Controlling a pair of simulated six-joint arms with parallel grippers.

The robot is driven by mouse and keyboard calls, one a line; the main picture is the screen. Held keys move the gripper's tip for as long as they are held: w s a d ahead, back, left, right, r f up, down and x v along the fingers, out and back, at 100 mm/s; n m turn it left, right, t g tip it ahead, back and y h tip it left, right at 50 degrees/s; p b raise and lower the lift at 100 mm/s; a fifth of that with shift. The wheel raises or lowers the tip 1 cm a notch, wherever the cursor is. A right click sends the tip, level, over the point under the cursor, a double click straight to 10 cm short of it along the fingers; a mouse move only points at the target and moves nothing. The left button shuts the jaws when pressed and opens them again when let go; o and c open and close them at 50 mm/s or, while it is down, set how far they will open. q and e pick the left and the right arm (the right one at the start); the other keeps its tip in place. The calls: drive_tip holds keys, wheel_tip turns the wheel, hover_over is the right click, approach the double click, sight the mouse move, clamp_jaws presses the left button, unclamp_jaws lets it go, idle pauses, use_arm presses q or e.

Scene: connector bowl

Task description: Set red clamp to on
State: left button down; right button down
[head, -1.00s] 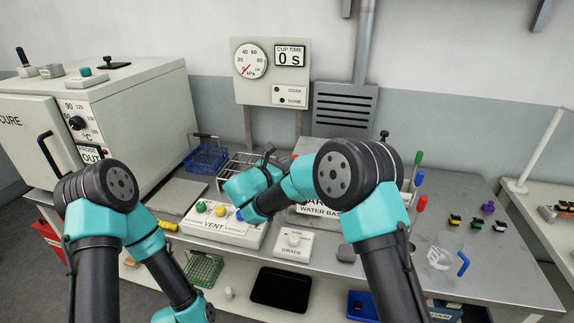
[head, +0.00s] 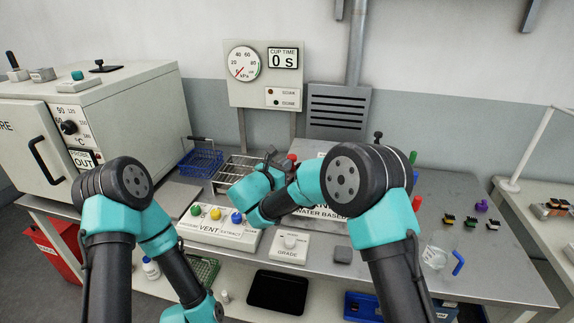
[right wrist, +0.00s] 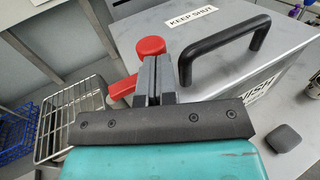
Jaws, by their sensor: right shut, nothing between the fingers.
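The red clamp shows in the right wrist view as a round red knob (right wrist: 150,47) with a red arm (right wrist: 122,88) reaching down and left. It stands at the edge of a grey metal box with a black handle. In the head view a small red part of the clamp (head: 292,157) shows beside my right wrist. My right gripper (right wrist: 157,72) is shut and empty, its fingers close beside the red arm; I cannot tell whether they touch. In the head view the right gripper (head: 272,153) is partly hidden by its own arm. My left gripper is out of view; only its arm shows.
The black handle (right wrist: 225,45) rises right of the fingers. A wire rack (head: 237,170) and blue basket (head: 203,160) stand to the left. The vent panel (head: 215,230) and grade dial box (head: 290,246) are in front. The bench at right holds small connectors and a beaker (head: 436,257).

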drive_tip(key=s+d+v, duration=0.1)
drive_tip(key=d+v, duration=0.1)
drive_tip(key=v, duration=1)
drive_tip(key=shift+s+a, duration=0.25)
drive_tip(key=shift+s, duration=0.25)
